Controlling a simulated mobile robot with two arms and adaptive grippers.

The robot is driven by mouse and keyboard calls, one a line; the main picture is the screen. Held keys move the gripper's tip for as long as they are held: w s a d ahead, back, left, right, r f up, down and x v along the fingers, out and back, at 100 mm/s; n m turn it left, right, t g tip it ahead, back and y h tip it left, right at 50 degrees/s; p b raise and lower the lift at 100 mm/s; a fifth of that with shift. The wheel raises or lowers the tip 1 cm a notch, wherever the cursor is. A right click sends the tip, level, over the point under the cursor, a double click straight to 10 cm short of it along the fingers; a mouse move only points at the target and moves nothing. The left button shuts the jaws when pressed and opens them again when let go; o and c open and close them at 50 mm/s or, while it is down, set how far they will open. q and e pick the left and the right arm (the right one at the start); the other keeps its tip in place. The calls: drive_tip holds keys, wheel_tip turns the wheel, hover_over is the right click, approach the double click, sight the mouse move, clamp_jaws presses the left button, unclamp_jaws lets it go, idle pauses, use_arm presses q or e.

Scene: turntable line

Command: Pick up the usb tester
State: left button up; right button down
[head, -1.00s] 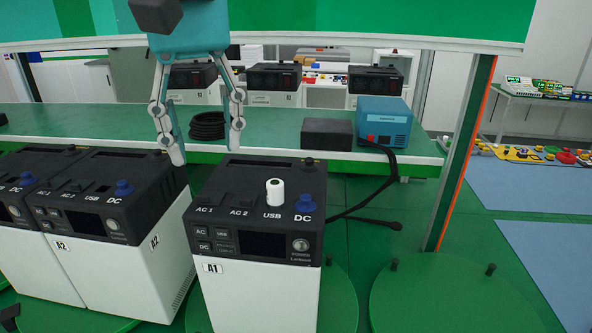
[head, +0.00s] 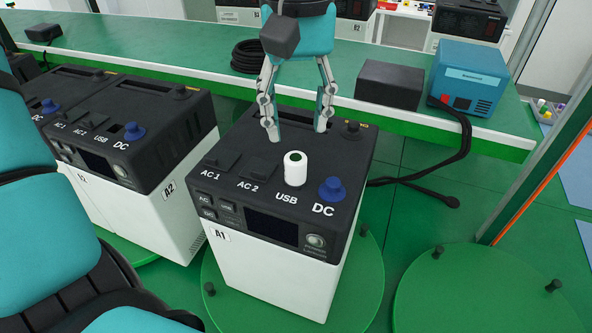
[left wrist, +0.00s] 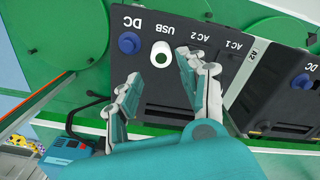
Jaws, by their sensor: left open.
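The usb tester, a white upright cylinder with a dark green dot on top (head: 295,169), stands in the USB spot on the black top of power station A1 (head: 268,280). In the left wrist view the usb tester (left wrist: 161,57) shows from above, just beyond and between the fingertips. My left gripper (head: 297,135) is open and empty, its fingers pointing down over the back of the station's top, behind the usb tester. In the left wrist view the open fingers of the left gripper (left wrist: 160,66) frame the tester without visible contact. My right gripper is not in view.
A blue DC plug (head: 332,189) stands close right of the tester. Station A2 (head: 140,205) stands to the left. Behind, the green bench (head: 190,48) carries a black box (head: 389,84), a blue unit (head: 468,78) and coiled cable (head: 246,56). An empty green turntable (head: 470,295) lies right.

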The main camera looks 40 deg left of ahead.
sight(296, 157)
use_arm(q)
wheel_tip(296, 157, down, 3)
wheel_tip(296, 157, down, 5)
drive_tip(key=shift+s+f+p, duration=0.1)
drive_tip(key=shift+p, duration=1)
drive_tip(key=shift+c, duration=0.9)
clamp_jaws()
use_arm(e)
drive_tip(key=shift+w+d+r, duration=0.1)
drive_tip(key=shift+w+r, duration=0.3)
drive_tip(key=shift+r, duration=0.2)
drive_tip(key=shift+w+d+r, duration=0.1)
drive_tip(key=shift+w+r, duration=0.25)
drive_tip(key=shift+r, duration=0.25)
